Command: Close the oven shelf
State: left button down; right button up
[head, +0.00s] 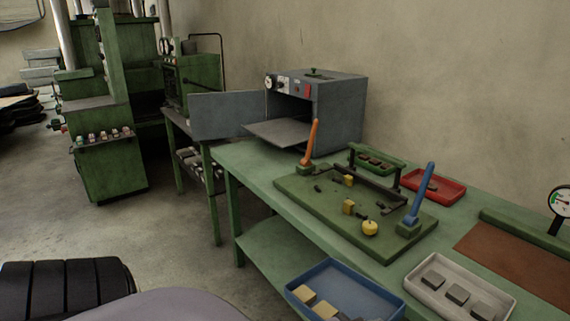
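A small blue-grey oven (341,110) stands at the far end of the green workbench, with a dial and a red switch on its front. Its door (226,115) is swung wide open to the left. Its flat grey shelf (280,133) sticks out forward from the dark opening, over the bench's far edge. The inside of the oven is in shadow. Neither of my grippers shows in the head view, and nothing is touching the shelf or the door.
The green bench (258,176) holds a green board (310,197) with an orange and a blue lever right of the shelf. A red tray (433,187), a blue tray (328,269) and a pale tray (415,285) hold small parts. Open floor (180,240) lies left of the bench.

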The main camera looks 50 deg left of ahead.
aim_at(283, 133)
jog(key=j+z, duration=0.1)
jog(key=j, duration=1)
jog(key=k+j+z, duration=0.15)
jog(key=j, duration=0.95)
jog(key=k+j+z, duration=0.15)
jog(key=j, duration=0.4)
jog(key=j+z, duration=0.1)
jog(key=j, duration=0.45)
jog(key=k+j, duration=0.15)
jog(key=j, duration=0.4)
jog(key=i+j+z, duration=0.1)
jog(key=i+j, duration=0.1)
